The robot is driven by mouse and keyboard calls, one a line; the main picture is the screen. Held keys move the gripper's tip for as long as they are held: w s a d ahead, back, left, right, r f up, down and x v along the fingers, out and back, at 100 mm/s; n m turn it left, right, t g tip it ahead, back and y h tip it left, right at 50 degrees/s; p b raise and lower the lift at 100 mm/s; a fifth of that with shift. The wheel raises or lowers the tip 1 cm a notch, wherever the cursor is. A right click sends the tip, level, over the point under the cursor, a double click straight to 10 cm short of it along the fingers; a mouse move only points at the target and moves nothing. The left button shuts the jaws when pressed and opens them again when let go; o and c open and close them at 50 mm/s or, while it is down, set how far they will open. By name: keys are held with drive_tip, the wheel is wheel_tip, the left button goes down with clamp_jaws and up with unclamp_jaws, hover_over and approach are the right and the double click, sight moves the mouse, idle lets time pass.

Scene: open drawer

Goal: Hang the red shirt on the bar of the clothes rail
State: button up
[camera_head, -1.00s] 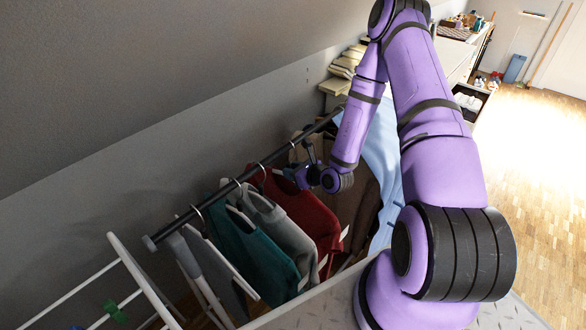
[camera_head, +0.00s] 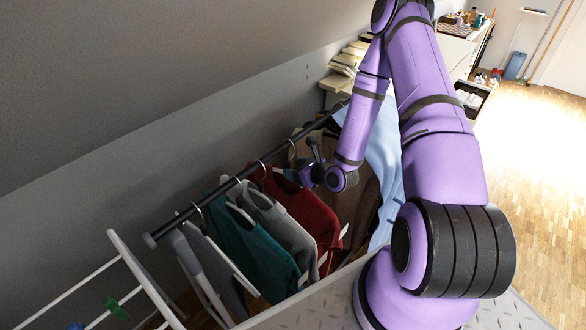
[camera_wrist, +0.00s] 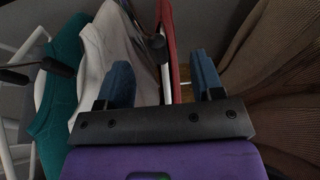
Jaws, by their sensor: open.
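The red shirt (camera_head: 308,212) hangs from a white hanger below the black bar (camera_head: 220,196) of the clothes rail, between a grey shirt (camera_head: 288,232) and brown garments. Its hook appears to loop over the bar. My gripper (camera_head: 306,175) is at the shirt's upper right, close to the bar. In the wrist view my gripper (camera_wrist: 164,78) is open, its blue fingers apart. A narrow red strip of the shirt (camera_wrist: 173,45) and a white hanger arm (camera_wrist: 161,75) show between the fingers. I cannot tell whether the fingers touch them.
A teal shirt (camera_head: 255,252) and other garments hang to the left. Brown clothes (camera_wrist: 285,60) are close on the gripper's right, with a light blue garment (camera_head: 384,155) beyond. A white drying rack (camera_head: 145,280) stands at lower left. The wooden floor (camera_head: 540,170) at right is clear.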

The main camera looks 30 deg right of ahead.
drive_tip(key=v, duration=0.9)
drive_tip(key=shift+r, duration=0.1)
drive_tip(key=s+a+r+n+g+y, duration=0.2)
drive_tip(key=a+r+n+g+y, duration=0.1)
drive_tip(key=a+r+n, duration=0.4)
drive_tip(key=s+a+r+n+g+y, duration=0.1)
drive_tip(key=a+r+n+g+y, duration=0.15)
drive_tip(key=r+n, duration=0.45)
drive_tip(key=s+a+r+n+g+y, duration=0.2)
drive_tip(key=a+r+n+g+y, duration=0.15)
drive_tip(key=r, duration=0.65)
drive_tip(key=s+d+r+n+h, duration=0.2)
drive_tip(key=s+r+n+h, duration=0.4)
drive_tip(key=s+r+n, duration=0.1)
drive_tip(key=s+d+r+n+t+h, duration=0.1)
drive_tip(key=s+d+r+n+h, duration=0.2)
drive_tip(key=s+r+n+h, duration=0.4)
drive_tip(key=shift+s+r+t+h, duration=0.3)
drive_tip(key=shift+s+r, duration=0.75)
drive_tip(key=shift+r, duration=0.75)
drive_tip(key=shift+d+n, duration=0.1)
drive_tip(key=shift+n, duration=0.15)
